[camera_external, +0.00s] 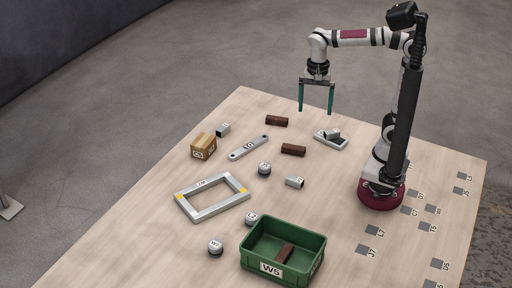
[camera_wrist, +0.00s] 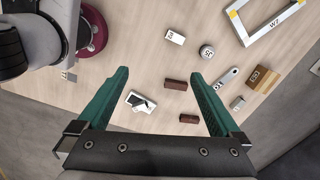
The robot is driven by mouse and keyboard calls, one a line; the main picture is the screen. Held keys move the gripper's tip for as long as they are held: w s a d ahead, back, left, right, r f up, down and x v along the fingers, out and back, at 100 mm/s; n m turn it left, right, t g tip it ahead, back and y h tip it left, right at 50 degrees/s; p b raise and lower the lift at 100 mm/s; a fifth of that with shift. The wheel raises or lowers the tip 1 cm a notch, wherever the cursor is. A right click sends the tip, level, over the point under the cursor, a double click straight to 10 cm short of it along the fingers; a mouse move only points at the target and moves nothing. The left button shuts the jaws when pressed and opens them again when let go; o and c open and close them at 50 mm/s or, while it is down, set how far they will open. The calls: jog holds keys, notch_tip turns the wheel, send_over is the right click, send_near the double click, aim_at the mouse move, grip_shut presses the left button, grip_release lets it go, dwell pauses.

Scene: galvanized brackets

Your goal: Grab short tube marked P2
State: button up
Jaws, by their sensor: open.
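Two short grey-white tubes lie on the table, and I cannot surely read P2 on either. One tube (camera_external: 294,182) lies near the middle; it also shows at the top of the wrist view (camera_wrist: 174,37), with a small dark label. The other tube (camera_external: 223,129) lies by the wooden box and is at the right in the wrist view (camera_wrist: 238,102). My gripper (camera_external: 316,112) is open and empty, high above the table's far part, apart from both tubes. Its green fingers (camera_wrist: 159,73) are spread wide in the wrist view.
Two brown bars (camera_external: 293,149) (camera_external: 276,120), a flat link (camera_external: 248,147), a small tray (camera_external: 330,140) holding a grey piece, and round pieces (camera_external: 264,168) (camera_external: 215,247) lie around. A wooden box (camera_external: 203,146), metal frame (camera_external: 211,196) and green bin (camera_external: 271,269) with a brown bar inside stand further out.

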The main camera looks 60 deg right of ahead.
jog(key=s+d+f+n+y, duration=0.1)
jog(key=s+d+f+n, duration=0.2)
jog(key=s+f+n, duration=0.5)
jog(key=s+n, duration=0.1)
jog(key=s, duration=0.3)
jog(key=shift+s+d+f, duration=0.25)
jog(key=shift+f, duration=0.1)
